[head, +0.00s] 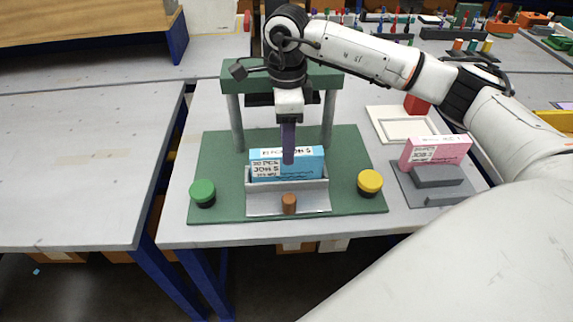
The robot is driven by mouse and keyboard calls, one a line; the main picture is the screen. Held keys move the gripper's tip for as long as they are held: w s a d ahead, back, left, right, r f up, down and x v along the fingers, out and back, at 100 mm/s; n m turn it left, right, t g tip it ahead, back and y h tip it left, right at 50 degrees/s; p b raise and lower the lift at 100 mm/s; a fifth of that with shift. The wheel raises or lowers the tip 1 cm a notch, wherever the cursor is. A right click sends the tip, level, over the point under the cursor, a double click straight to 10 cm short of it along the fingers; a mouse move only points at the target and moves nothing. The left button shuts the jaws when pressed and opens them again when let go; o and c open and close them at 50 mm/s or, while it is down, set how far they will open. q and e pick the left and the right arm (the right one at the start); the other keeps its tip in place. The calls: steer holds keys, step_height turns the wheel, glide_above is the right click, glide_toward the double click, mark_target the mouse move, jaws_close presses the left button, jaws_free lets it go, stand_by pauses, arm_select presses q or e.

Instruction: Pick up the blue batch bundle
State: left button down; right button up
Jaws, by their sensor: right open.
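The blue batch bundle (311,168) stands in a grey metal holder (262,203) on a green machine base (225,214). It has white labels with black print on its top and front. My right gripper (288,160) reaches down over the bundle from above, its dark finger in front of the bundle's middle. The gripper is open; whether it touches the bundle I cannot tell. The far finger is hidden. My left gripper is not in view.
A green button (203,192) and a yellow button (370,182) flank the holder. A green crossbar on grey posts (328,120) rises behind. A pink bundle (436,151) stands on a grey fixture (405,183) at right. A white tray (381,124) lies behind it.

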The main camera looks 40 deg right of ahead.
mark_target(287, 167)
steer(key=shift+f, duration=1.95)
steer(key=shift+r, duration=0.1)
jaws_close()
